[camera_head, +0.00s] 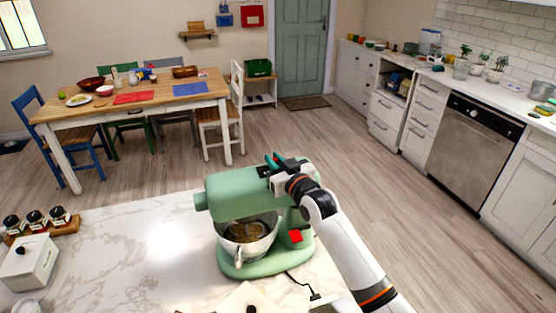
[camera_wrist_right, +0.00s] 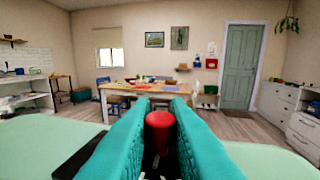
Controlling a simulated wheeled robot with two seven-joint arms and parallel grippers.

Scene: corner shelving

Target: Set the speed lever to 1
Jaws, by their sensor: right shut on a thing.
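A green stand mixer (camera_head: 232,188) stands on the marble counter, with a metal bowl (camera_head: 262,247) under its head and brownish contents inside. My right gripper (camera_head: 274,163) reaches the top rear of the mixer's head from the right. In the right wrist view its two teal fingers (camera_wrist_right: 160,135) are closed on the sides of a red-knobbed speed lever (camera_wrist_right: 159,121). The green mixer body spreads out below and beside the fingers. The lever is hidden by the gripper in the head view, and no speed marks are readable. My left gripper is not in view.
A rack of small jars (camera_head: 38,222) and a white box (camera_head: 28,262) are at the counter's left. A dining table (camera_head: 130,110) stands farther back.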

